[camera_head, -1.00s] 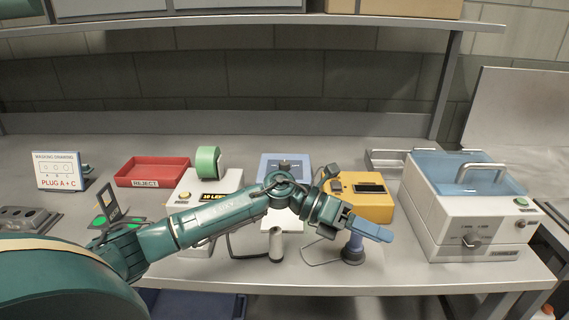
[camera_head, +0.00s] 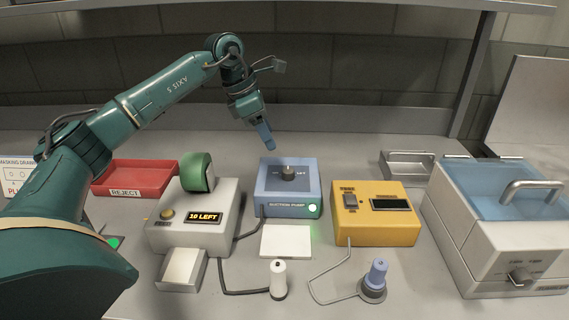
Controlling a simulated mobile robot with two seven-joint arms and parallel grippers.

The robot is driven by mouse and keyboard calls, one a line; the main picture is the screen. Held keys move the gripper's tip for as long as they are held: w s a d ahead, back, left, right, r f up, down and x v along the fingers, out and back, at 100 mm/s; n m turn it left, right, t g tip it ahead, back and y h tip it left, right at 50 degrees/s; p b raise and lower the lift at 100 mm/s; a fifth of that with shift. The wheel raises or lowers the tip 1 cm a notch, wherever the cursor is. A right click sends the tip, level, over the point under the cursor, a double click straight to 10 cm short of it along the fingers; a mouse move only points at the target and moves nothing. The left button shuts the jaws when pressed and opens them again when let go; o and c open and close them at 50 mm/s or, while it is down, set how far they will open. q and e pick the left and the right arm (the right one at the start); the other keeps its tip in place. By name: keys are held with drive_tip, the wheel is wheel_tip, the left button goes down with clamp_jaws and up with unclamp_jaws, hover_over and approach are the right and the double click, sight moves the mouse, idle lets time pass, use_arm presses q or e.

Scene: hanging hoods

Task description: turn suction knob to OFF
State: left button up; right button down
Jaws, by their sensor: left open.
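The blue suction pump box (camera_head: 268,200) stands on the bench near the middle of the head view. Its dark suction knob (camera_head: 288,173) sits on the top face, with small markings beside it that I cannot read fully. A green light (camera_head: 312,208) glows on the box's front. My left gripper (camera_head: 267,142) is open, pointing down above and slightly left of the knob, apart from it. The fingers overlap in this view, so the gap between them is hidden. My right gripper is not in view.
A grey dispenser (camera_head: 215,226) reading "10 LEFT" stands left of the pump, a yellow box (camera_head: 375,228) to the right. A red reject tray (camera_head: 130,180) is at left. A white suction pen (camera_head: 278,280) and a blue-handled tool (camera_head: 376,277) stand in front, with cables.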

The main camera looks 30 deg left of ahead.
sight(287, 170)
use_arm(q)
drive_tip(key=x, duration=1.1)
drive_tip(key=shift+f+p, duration=0.2)
drive_tip(key=shift+p, duration=0.15)
drive_tip(key=shift+c, duration=0.2)
drive_tip(key=c, duration=0.9)
